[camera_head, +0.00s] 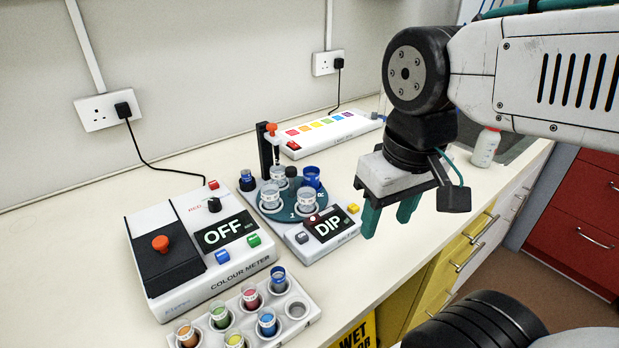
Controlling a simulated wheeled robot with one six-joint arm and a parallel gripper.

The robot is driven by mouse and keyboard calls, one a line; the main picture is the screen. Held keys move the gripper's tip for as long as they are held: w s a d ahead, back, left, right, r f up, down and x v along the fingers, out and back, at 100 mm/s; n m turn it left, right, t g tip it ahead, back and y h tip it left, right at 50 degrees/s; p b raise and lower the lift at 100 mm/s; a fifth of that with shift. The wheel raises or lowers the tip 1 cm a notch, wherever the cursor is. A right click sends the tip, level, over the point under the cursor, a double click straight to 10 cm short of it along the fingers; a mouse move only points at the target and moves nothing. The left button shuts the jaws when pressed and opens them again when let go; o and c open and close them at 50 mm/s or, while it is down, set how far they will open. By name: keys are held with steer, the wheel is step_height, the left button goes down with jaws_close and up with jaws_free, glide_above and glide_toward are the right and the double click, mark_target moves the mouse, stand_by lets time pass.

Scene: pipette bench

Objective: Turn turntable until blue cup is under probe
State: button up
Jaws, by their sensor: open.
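The blue turntable (318,212) sits on a white unit with a screen reading DIP (328,226). The blue cup (312,177) stands upright at the turntable's back right. Clear cups (270,198) stand at its left and front. The probe (273,140), with an orange top, hangs from a black post at the back. A clear cup (278,176) appears below the probe; the blue cup is to its right. My gripper (389,217) is open and empty, its teal fingers pointing down, to the right of the unit and apart from it.
A colour meter (200,285) reading OFF stands left of the turntable. A white rack (300,322) of coloured cups lies in front. A strip with coloured squares (330,133) lies behind. A white bottle (485,148) stands at the right. The bench's front edge runs below my gripper.

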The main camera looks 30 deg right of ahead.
steer(key=m+g, duration=0.1)
steer(key=m, duration=0.1)
glide_above(291, 169)
steer(key=shift+w+f, duration=0.2)
steer(key=shift+w, duration=0.05)
steer(key=shift+s+f, duration=0.15)
steer(key=shift+f, duration=0.15)
step_height(291, 169, down, 7)
steer(key=shift+s+f, duration=0.1)
steer(key=shift+c, duration=0.3)
